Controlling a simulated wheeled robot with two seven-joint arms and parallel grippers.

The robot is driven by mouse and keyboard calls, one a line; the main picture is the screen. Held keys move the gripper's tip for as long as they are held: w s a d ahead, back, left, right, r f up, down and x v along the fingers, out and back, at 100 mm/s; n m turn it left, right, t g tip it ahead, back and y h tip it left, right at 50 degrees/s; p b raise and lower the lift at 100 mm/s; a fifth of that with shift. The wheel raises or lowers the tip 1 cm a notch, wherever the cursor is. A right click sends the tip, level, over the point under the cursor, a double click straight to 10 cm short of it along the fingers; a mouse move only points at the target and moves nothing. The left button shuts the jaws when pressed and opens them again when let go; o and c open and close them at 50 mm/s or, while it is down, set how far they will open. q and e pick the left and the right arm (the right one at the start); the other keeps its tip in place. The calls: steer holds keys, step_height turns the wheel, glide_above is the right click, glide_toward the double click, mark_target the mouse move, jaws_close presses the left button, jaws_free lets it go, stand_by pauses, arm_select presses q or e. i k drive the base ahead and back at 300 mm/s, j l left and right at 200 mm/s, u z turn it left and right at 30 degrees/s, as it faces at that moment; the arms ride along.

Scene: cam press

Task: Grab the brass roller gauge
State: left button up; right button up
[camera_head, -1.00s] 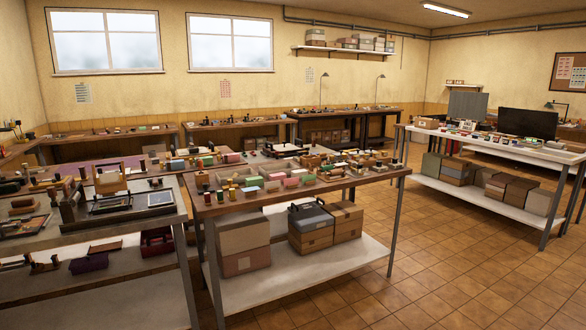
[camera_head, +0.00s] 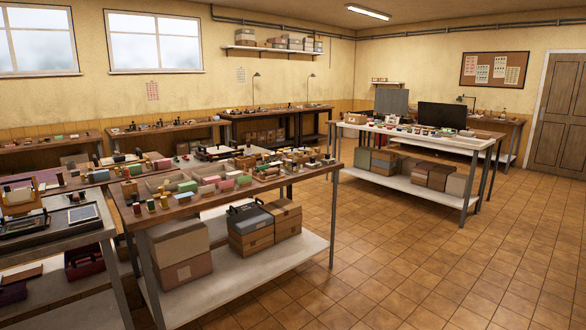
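I cannot make out which item is the brass roller gauge; the small pieces on the benches are too small to tell apart. Several small brass-coloured and wooden pieces stand on the near workbench (camera_head: 235,203), among green and pink blocks. Neither of my grippers is in view.
Boxes (camera_head: 262,229) sit on the near workbench's lower shelf. Another bench with a framed tray (camera_head: 83,213) stands at the left. Open tiled floor (camera_head: 400,250) lies to the right, with a door (camera_head: 563,117) at the far right.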

mark_target(295, 167)
steer(key=i, duration=0.9)
